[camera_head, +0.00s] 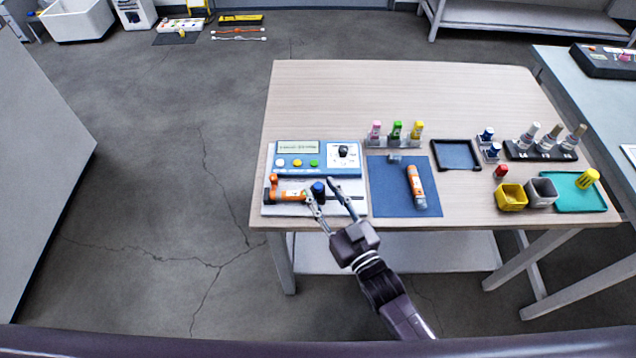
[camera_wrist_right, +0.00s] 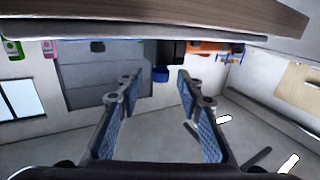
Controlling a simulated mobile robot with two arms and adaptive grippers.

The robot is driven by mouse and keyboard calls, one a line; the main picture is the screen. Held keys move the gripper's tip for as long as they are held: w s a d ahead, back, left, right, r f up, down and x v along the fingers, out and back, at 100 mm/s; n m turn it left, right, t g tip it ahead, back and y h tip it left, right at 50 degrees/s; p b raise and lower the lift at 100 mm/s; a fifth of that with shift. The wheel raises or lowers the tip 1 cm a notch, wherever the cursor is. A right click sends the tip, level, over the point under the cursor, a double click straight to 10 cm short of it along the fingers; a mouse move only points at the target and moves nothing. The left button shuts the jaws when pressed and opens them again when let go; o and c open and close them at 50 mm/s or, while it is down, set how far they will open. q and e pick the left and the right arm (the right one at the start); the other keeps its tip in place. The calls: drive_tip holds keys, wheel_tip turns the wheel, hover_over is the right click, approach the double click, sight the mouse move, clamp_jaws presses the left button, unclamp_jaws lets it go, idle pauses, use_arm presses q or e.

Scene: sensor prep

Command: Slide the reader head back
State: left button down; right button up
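The blue-and-white reader device (camera_head: 313,172) sits at the table's left front, with a screen and coloured buttons. On its front bed lies an orange cylinder (camera_head: 290,196). Just right of that is a dark block with a blue knob (camera_head: 318,187), seemingly the reader head. My right gripper (camera_head: 323,193) is open, its fingers spread either side of the knob from the front. In the right wrist view, the blue knob (camera_wrist_right: 160,75) shows between the fingertips (camera_wrist_right: 156,88), with visible gaps; contact is not seen. The orange part (camera_wrist_right: 207,47) shows beside it. My left gripper is out of view.
A blue mat (camera_head: 390,194) with an orange-and-grey tube (camera_head: 416,186) lies right of the device. Small bottles (camera_head: 396,131) stand behind it. Yellow (camera_head: 511,198) and grey (camera_head: 541,193) cups and a teal tray (camera_head: 580,203) are farther right. The back of the table is clear.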

drive_tip(key=shift+x, duration=1.25)
clamp_jaws()
